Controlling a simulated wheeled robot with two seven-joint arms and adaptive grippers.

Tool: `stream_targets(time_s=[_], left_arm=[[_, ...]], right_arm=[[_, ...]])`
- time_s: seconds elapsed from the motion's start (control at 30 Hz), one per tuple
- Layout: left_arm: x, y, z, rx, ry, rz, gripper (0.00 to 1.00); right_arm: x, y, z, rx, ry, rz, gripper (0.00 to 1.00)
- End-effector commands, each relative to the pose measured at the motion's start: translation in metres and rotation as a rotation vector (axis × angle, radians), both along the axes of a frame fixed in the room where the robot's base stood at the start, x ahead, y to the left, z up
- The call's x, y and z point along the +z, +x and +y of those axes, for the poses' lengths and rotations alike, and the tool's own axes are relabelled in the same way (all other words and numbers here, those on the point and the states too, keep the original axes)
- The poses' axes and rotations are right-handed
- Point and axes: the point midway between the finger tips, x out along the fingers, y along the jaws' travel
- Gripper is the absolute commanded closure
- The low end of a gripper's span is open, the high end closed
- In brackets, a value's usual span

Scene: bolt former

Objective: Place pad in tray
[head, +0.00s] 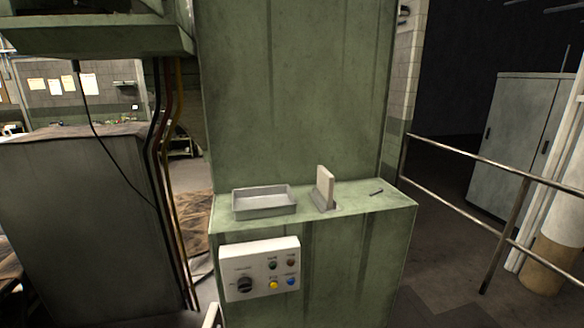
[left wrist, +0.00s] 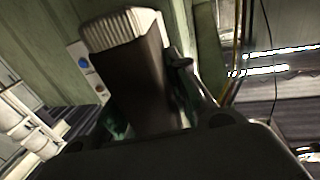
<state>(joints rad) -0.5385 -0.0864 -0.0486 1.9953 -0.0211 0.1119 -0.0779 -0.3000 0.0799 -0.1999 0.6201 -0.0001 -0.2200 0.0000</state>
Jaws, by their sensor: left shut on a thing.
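A shallow grey tray (head: 264,212) stands on the left part of the green machine's ledge, and its visible inside looks empty. A cream slab (head: 325,187), which may be a pad, stands upright in a grey base to the tray's right. In the left wrist view, my left gripper (left wrist: 150,85) is shut on a dark piece with a pale ribbed end (left wrist: 127,28). I cannot tell whether this piece is a pad. A pale tip (head: 212,316) at the head view's bottom edge may belong to this gripper or its load. My right gripper is not in view.
A white control panel (head: 260,269) with a black knob and coloured buttons is on the front below the tray. A small dark item (head: 376,192) lies on the right of the ledge. Hanging cables (head: 165,170) are left; a metal railing (head: 480,160) is right.

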Motion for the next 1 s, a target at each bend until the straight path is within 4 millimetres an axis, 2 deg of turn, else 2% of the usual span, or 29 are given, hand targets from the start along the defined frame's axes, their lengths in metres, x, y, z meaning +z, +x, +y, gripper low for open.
stream_targets(time_s=[0.57, 1.0], left_arm=[[0.003, 0.0, -0.001, -0.008, 0.001, -0.002, 1.0], [0.031, -0.001, -0.02, -0.098, 0.004, -0.003, 1.0]], right_arm=[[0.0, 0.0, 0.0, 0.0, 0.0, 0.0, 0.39], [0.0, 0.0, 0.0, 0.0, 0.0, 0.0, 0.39]])
